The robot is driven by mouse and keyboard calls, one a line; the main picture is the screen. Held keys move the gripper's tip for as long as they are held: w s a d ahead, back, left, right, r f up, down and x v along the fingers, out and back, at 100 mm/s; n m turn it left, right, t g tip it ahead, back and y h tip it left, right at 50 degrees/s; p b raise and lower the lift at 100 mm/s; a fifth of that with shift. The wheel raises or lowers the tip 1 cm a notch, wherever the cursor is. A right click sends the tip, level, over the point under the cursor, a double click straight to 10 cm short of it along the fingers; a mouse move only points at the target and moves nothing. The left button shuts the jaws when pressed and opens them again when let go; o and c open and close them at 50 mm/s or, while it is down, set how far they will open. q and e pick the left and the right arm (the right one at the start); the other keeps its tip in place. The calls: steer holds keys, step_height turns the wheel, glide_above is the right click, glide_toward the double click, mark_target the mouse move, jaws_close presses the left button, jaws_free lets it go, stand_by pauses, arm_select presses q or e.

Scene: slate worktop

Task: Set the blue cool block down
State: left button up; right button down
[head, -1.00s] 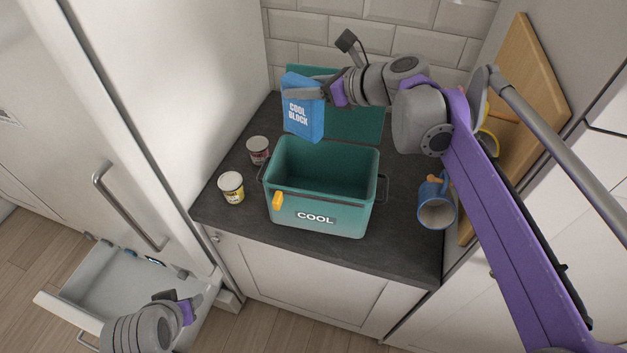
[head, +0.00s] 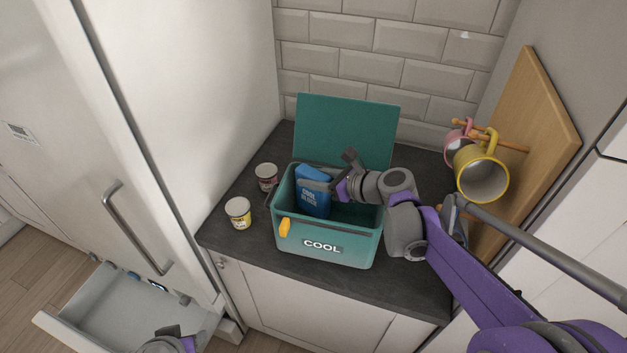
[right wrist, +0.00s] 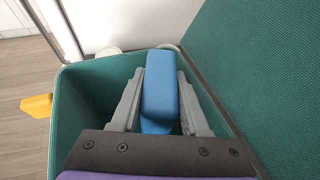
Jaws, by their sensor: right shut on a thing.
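The blue cool block (head: 313,197) is upright inside the left part of the open teal cool box (head: 325,245), its top near rim height. My right gripper (head: 318,186) is shut on its upper part. In the right wrist view, the gripper's two grey fingers (right wrist: 158,100) press the sides of the blue cool block (right wrist: 158,85), within the box walls. Whether the block touches the box floor is hidden. My left gripper (head: 187,342) is partly cut off at the bottom edge, empty-looking, its jaws unclear.
The box lid (head: 345,130) is open at the back. A wooden board (head: 540,120) holds a yellow mug (head: 482,175) and a pink mug (head: 455,140). A drawer (head: 130,310) stands open lower left.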

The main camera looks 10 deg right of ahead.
steer(key=shift+f, duration=0.4)
steer(key=shift+f+b, duration=0.4)
steer(key=shift+f, duration=0.2)
steer(key=c, duration=0.7)
jaws_free()
steer(key=shift+r, duration=0.15)
steer(key=shift+s+d+r+p, duration=0.15)
steer(key=shift+r+p, duration=0.1)
steer(key=shift+r, duration=0.15)
steer(key=shift+s+d+r+p, duration=0.15)
steer(key=shift+r+p, duration=0.1)
steer(key=shift+r, duration=0.15)
steer(key=v, duration=0.6)
steer(key=shift+s+d+f+b, duration=0.1)
steer(key=shift+s+b, duration=0.2)
